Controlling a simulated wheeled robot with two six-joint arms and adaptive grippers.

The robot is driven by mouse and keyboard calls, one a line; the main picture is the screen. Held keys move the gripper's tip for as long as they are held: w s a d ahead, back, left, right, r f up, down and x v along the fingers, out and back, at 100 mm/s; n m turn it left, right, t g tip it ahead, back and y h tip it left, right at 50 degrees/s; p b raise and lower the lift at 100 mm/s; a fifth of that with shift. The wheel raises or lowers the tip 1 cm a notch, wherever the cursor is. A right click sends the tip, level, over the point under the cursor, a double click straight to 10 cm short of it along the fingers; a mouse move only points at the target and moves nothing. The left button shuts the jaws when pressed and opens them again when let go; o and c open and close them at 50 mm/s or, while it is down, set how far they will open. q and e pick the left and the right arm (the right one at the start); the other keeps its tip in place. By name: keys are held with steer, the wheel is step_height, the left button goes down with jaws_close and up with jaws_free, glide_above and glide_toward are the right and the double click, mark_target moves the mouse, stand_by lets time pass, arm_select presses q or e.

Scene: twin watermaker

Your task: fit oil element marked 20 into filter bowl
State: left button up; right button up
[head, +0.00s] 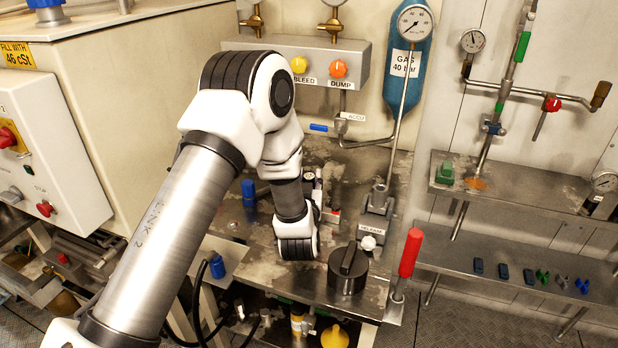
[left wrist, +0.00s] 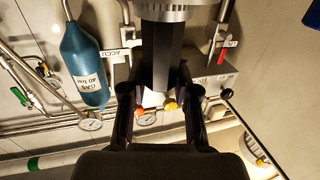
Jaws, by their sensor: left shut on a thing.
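My left gripper (left wrist: 161,82) is shut on a long dark thing (left wrist: 161,50) in the left wrist view. This thing has a ribbed pale metal ring at its end at the top of that view; I read no number on it, so I cannot tell if it is the element marked 20. In the head view my left wrist (head: 297,243) is low over the steel bench, and its gripper is mostly hidden behind it. A dark round lid with a raised bar handle (head: 348,272) lies right of my wrist. I cannot make out the filter bowl. My right gripper is not in view.
A red-handled lever (head: 410,254) stands at the bench's right edge. A panel with yellow and orange knobs (head: 320,66) and a blue gas bottle (head: 408,75) are behind. A right-hand shelf (head: 450,260) bears several small parts. The bench (head: 365,210) has some bare room.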

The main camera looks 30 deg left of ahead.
arm_select(q)
steer(key=shift+f+b, duration=0.4)
steer(key=shift+f, duration=0.2)
steer(key=o, duration=1)
steer(key=shift+o, duration=0.2)
steer(key=v, duration=0.7)
steer(key=shift+s+d, duration=0.15)
steer(key=shift+s, duration=0.05)
